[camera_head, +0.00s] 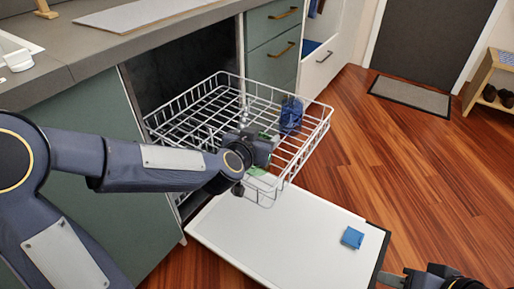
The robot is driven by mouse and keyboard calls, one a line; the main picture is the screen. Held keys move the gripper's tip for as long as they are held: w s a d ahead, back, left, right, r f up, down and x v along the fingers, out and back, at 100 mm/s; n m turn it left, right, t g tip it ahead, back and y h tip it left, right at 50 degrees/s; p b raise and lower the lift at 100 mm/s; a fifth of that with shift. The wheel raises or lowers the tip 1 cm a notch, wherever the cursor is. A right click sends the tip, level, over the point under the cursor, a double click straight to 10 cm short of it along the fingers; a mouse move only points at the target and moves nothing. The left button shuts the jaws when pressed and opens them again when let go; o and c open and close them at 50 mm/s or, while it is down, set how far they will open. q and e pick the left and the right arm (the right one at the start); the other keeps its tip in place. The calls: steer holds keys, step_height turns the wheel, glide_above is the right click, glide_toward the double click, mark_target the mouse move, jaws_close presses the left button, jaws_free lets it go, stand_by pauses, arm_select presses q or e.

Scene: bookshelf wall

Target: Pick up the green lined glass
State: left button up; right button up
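A glass with green parts (258,171) shows in the head view in the front part of the dishwasher rack (318,130). It is mostly hidden behind my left gripper (264,150), which is over the rack right at the glass. Whether its fingers touch or close on the glass cannot be seen. My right gripper (398,279) is at the bottom right edge, partly cut off, away from the rack and with nothing visible in it.
A blue glass (291,115) stands in the rack to the right of my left gripper. A blue sponge-like block (352,238) lies on the lowered dishwasher door (270,240). The countertop (100,45) is above left. Open wooden floor (420,180) lies to the right.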

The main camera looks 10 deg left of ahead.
arm_select(q)
steer(key=c, duration=0.5)
steer(key=shift+r+p, duration=0.45)
steer(key=shift+r, duration=0.2)
step_height(320, 180, up, 3)
steer(key=shift+f+p, duration=0.15)
steer(key=shift+p, duration=0.8)
steer(key=s+a+r+p, duration=0.2)
steer(key=s+r+p, duration=0.75)
steer(key=s, duration=0.45)
step_height(320, 180, up, 8)
steer(key=p, duration=0.9)
steer(key=shift+d, duration=0.2)
steer(key=shift+w, duration=0.15)
